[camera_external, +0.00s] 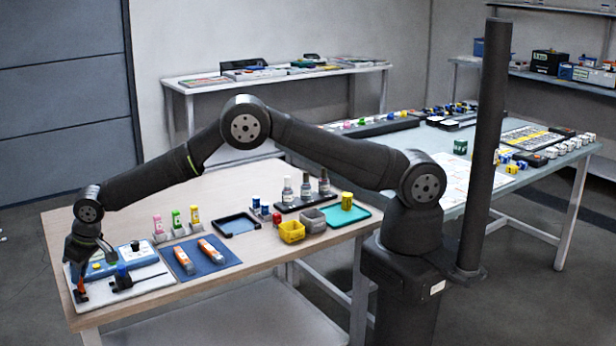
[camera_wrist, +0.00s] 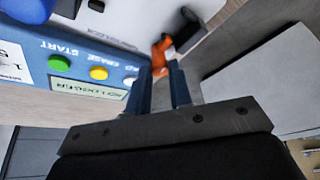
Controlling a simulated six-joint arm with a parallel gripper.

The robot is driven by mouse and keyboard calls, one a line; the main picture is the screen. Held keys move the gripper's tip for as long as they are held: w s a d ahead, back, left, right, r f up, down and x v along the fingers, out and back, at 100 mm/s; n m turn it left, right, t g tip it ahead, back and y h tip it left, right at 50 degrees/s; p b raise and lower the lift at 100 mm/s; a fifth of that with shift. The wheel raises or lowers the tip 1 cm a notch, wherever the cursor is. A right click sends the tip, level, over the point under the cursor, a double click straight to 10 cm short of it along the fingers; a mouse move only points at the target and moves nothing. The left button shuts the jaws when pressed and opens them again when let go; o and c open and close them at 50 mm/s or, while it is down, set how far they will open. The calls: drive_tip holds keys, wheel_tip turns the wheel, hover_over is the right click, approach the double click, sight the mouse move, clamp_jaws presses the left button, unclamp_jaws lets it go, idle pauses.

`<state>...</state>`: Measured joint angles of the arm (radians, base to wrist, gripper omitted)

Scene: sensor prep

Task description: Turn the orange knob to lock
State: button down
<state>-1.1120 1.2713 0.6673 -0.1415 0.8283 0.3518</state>
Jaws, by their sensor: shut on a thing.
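The orange knob (camera_external: 81,286) is at the front left corner of the white board (camera_external: 150,284) in the external view, with a dark part at its foot. In the wrist view the orange knob (camera_wrist: 160,50) shows just beyond and between my fingertips, beside a black part (camera_wrist: 186,32). My gripper (camera_external: 78,274) points down over the knob, its fingers shut on it. In the wrist view my gripper (camera_wrist: 162,75) hides part of the knob. I cannot tell the knob's exact turn angle.
A blue control box (camera_external: 108,264) with a START button (camera_wrist: 59,63) and a small display (camera_wrist: 88,88) stands close to my fingers. A blue mat (camera_external: 215,263) with orange-and-grey items lies further right.

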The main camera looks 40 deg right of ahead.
drive_tip(key=c, duration=1.3)
unclamp_jaws()
drive_tip(key=v, duration=1.7)
drive_tip(key=shift+r, duration=0.2)
drive_tip(key=shift+f, duration=0.1)
drive_tip(key=x, duration=1.7)
drive_tip(key=shift+f, duration=0.1)
